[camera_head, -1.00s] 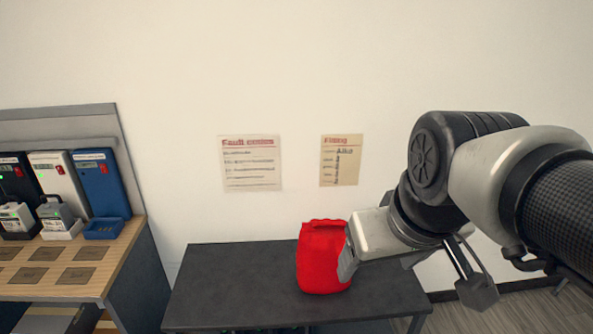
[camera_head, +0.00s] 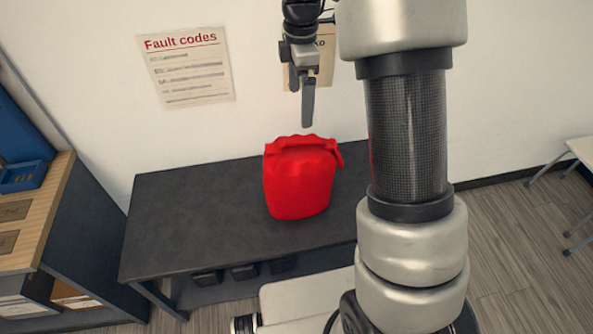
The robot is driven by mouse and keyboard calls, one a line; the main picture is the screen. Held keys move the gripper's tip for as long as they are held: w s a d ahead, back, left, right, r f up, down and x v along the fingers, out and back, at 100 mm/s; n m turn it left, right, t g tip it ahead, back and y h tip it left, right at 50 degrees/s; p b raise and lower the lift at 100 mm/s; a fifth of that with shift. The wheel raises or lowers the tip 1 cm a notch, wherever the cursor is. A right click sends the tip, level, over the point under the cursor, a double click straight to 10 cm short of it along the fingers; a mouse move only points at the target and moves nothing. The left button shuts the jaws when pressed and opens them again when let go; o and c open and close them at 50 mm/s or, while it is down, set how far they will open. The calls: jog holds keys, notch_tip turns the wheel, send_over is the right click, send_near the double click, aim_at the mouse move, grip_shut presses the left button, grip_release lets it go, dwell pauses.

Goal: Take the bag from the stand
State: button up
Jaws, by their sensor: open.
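The red bag (camera_head: 299,182) stands upright on the dark table-like stand (camera_head: 190,215), with its handle fold at the top. My gripper (camera_head: 307,105) is above and slightly behind the bag in the picture, fingers pointing down, apart from it. It is open and empty; it is seen nearly side-on, so the gap between the fingers hardly shows. My arm hides the right part of the stand.
A wooden-topped bench (camera_head: 40,210) with a blue tray (camera_head: 22,177) is at the left. A fault codes sheet (camera_head: 187,70) hangs on the wall, with another sheet partly behind my gripper. Dark items sit under the stand. A pale table (camera_head: 580,150) is at the far right.

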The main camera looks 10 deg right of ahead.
aim_at(299, 139)
notch_tip(299, 139, down, 15)
jog(key=shift+w+r, duration=0.1)
jog(key=shift+w, duration=0.05)
dwell(0.4)
jog(key=shift+c, duration=0.3)
jog(key=shift+r, duration=0.1)
jog(key=c, duration=1.6)
